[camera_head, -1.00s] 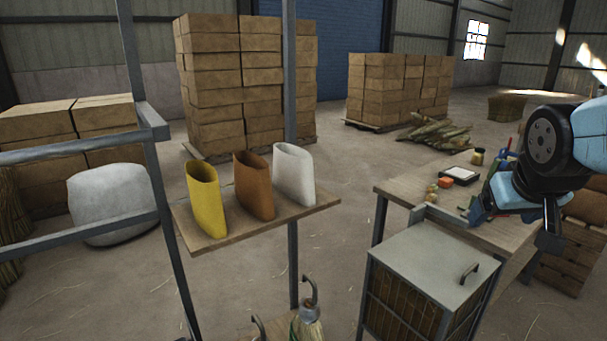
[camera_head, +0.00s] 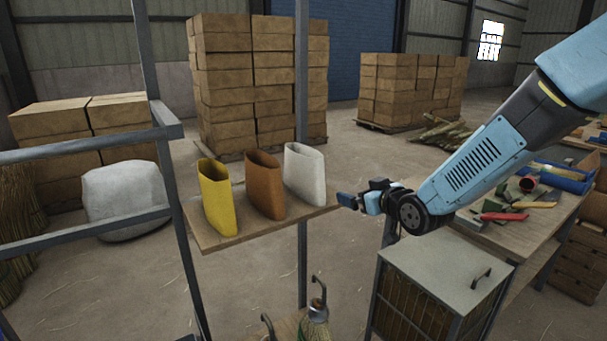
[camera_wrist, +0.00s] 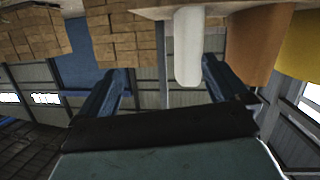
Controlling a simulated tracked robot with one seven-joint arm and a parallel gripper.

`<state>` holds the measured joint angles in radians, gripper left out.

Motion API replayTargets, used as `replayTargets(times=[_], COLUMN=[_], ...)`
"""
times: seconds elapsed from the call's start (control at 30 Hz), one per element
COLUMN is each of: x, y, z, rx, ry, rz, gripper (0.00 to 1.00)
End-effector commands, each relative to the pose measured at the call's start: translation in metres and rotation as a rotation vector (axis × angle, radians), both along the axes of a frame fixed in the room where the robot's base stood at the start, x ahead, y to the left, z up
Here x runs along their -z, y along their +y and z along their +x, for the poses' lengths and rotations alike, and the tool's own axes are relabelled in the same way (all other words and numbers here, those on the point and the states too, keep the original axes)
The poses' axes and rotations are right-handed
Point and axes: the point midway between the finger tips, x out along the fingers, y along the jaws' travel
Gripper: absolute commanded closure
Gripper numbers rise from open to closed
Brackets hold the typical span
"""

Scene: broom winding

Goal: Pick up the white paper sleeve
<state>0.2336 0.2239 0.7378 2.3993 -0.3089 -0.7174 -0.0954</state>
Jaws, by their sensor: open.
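The white paper sleeve (camera_head: 305,173) stands upright at the right end of a small wooden shelf (camera_head: 215,243). An orange-brown sleeve (camera_head: 264,185) and a yellow sleeve (camera_head: 217,198) stand to its left. My gripper (camera_head: 345,201) is just right of the shelf end, apart from the white sleeve, and points toward it. In the wrist view the picture is upside down. There the white sleeve (camera_wrist: 187,50) lies ahead between the two blue fingers of my gripper (camera_wrist: 160,80), beyond their tips. The fingers are apart with nothing between them.
The orange-brown sleeve (camera_wrist: 256,45) is close beside the white one. A metal frame post (camera_head: 302,70) rises behind the shelf. A metal-topped cabinet (camera_head: 445,270) and a workbench (camera_head: 540,225) with tools stand at the right, below my arm.

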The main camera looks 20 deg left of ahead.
Motion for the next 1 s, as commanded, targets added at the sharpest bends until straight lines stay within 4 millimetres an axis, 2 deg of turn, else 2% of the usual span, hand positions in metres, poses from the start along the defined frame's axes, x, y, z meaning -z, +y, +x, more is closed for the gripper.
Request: replayTargets(times=[0.1,0.2,0.43,0.8,1.0], x=[-0.003,-0.008,-0.016,-0.015,-0.016], y=[0.023,0.035,0.048,0.094,0.109], z=[0.000,-0.002,-0.002,0.035,0.049], rx=[-0.052,-0.082,-0.105,-0.106,-0.105], ry=[-0.038,-0.066,-0.095,-0.095,-0.096], rz=[0.115,0.191,0.270,0.273,0.272], gripper=[0.00,0.00,0.00,0.00,0.00])
